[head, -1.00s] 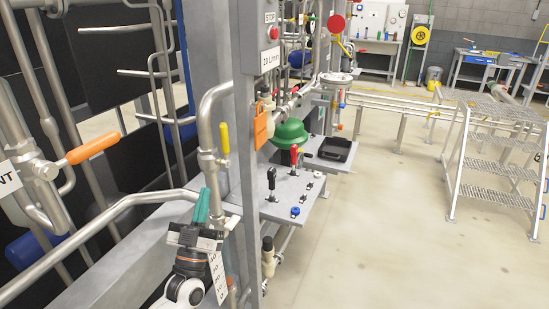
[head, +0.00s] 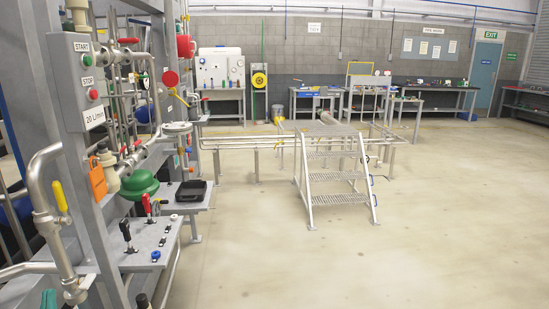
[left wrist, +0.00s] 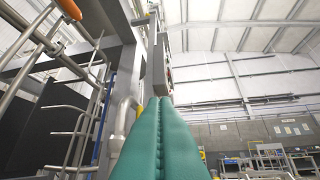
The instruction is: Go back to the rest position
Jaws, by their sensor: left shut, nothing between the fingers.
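My left gripper (left wrist: 160,104) shows its two teal fingers pressed together in the left wrist view, with nothing between them. In the head view only a teal fingertip (head: 48,299) shows at the bottom left edge, beside the silver pipe (head: 47,200) with the yellow lever. The rest of that gripper is out of the picture. My right gripper is in neither view.
The stack's grey frame post (head: 75,120), with its START/STOP box (head: 88,85), stands close at the left. A shelf (head: 150,240) with levers juts out from it. Steel steps (head: 336,180) stand mid-floor. The floor (head: 430,240) at the right is clear.

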